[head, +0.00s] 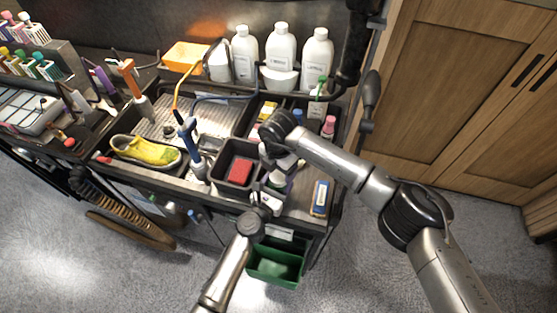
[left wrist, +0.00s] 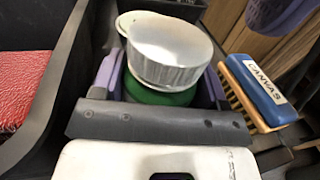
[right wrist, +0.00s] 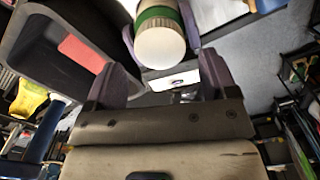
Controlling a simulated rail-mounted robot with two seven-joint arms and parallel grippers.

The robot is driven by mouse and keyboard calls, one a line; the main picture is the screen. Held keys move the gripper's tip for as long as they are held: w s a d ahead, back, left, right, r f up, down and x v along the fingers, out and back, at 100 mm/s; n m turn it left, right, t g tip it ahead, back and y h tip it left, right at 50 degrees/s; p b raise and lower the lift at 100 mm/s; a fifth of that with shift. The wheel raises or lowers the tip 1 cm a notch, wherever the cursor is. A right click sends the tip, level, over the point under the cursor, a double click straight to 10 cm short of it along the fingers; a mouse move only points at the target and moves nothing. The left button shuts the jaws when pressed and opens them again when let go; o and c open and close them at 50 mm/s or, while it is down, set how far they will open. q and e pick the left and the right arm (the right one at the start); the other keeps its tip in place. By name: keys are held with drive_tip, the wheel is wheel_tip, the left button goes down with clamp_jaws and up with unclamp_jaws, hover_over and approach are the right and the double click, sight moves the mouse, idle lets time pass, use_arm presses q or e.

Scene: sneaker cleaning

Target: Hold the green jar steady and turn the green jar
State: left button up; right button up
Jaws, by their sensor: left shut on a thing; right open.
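The green jar (head: 277,180) stands near the front of the cart, mostly covered by my grippers in the head view. In the left wrist view its wide white lid (left wrist: 165,50) sits above a green body (left wrist: 150,94), between the fingers of my left gripper (left wrist: 160,85). The left gripper is shut on the jar's body. In the right wrist view the white lid and green band (right wrist: 157,22) show just beyond the fingers of my right gripper (right wrist: 165,75). The right gripper is open and empty, close to the lid.
A black bin (head: 222,165) with a red block (head: 240,171) is left of the jar. A blue brush marked CANVAS (left wrist: 258,88) lies to its right. A yellow shoe (head: 147,150) is farther left. White bottles (head: 281,48) stand at the back. A green bin (head: 274,270) hangs below the front.

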sight(279, 176)
drive_tip(key=shift+f, duration=1.8)
drive_tip(key=shift+c, duration=0.3)
drive_tip(key=c, duration=0.9)
drive_tip(key=n, duration=0.4)
drive_tip(key=shift+n, duration=0.3)
drive_tip(key=n, duration=0.5)
drive_tip(key=shift+n, duration=0.4)
drive_tip(key=o, duration=1)
drive_tip(key=shift+r, duration=0.1)
